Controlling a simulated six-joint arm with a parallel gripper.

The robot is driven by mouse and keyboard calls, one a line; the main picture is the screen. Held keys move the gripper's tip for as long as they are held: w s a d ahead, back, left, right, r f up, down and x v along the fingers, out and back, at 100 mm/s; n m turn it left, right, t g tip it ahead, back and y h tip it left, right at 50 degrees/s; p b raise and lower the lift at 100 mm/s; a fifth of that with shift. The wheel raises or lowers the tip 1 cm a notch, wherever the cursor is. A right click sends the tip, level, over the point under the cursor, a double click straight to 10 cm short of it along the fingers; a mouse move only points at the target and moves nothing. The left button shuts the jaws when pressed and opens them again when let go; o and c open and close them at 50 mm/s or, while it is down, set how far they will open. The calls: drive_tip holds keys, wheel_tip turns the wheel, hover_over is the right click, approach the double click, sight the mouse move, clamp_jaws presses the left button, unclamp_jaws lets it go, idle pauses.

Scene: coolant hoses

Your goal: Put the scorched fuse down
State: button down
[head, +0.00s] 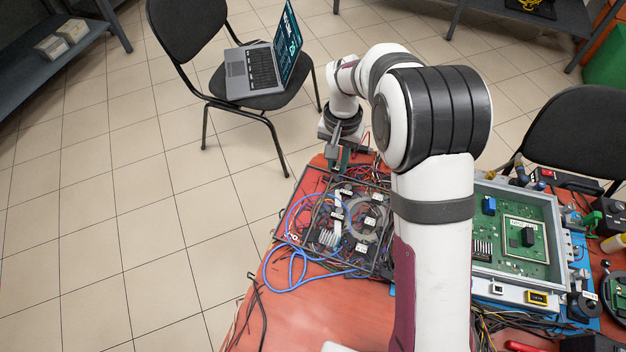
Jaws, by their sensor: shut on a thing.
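My gripper (337,153) points down over the far left corner of the red workbench (340,315). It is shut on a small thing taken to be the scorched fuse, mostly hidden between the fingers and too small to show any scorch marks. Right below and in front of it is a dark frame (318,215) with tangled wires and several small labelled blocks. I cannot tell whether the held thing touches the surface below.
A metal housing with a green circuit board (510,235) stands to the right of my arm. A chair with a laptop (258,70) stands behind. Bare bench shows at the front.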

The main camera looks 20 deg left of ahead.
hover_over(315, 182)
wheel_tip(315, 182, down, 3)
drive_tip(key=shift+f, duration=0.15)
wheel_tip(315, 182, down, 3)
drive_tip(key=shift+f, duration=0.4)
drive_tip(key=shift+f, duration=0.2)
drive_tip(key=c, duration=0.8)
unclamp_jaws()
